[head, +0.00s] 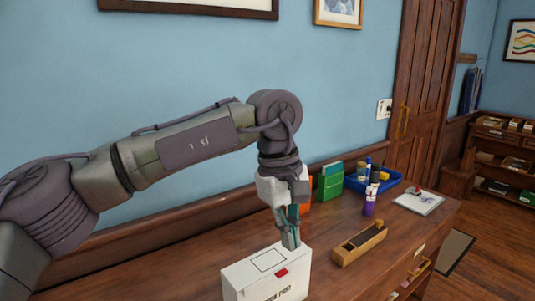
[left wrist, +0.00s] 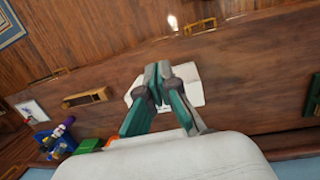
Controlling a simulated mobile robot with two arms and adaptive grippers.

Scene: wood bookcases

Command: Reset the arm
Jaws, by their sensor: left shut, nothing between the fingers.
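My left arm comes in from the left in the head view, bends at the elbow and points down. My left gripper (head: 290,243) is shut and empty, with its tips just above or at the back edge of a white box (head: 255,282); I cannot tell whether they touch. In the left wrist view the gripper's teal-and-grey fingers (left wrist: 158,77) are together in front of the white box (left wrist: 190,88), hiding part of it. The box has a red patch and dark lettering. My right gripper is in neither view.
The wooden desk (head: 350,283) also holds a wooden tray (head: 347,253), a green holder (head: 329,187), a blue bin (head: 385,186), a purple bottle (head: 370,203) and a clipboard (head: 425,205). A blue wall (head: 180,75) stands close behind the arm. A bookcase (head: 500,150) is at far right.

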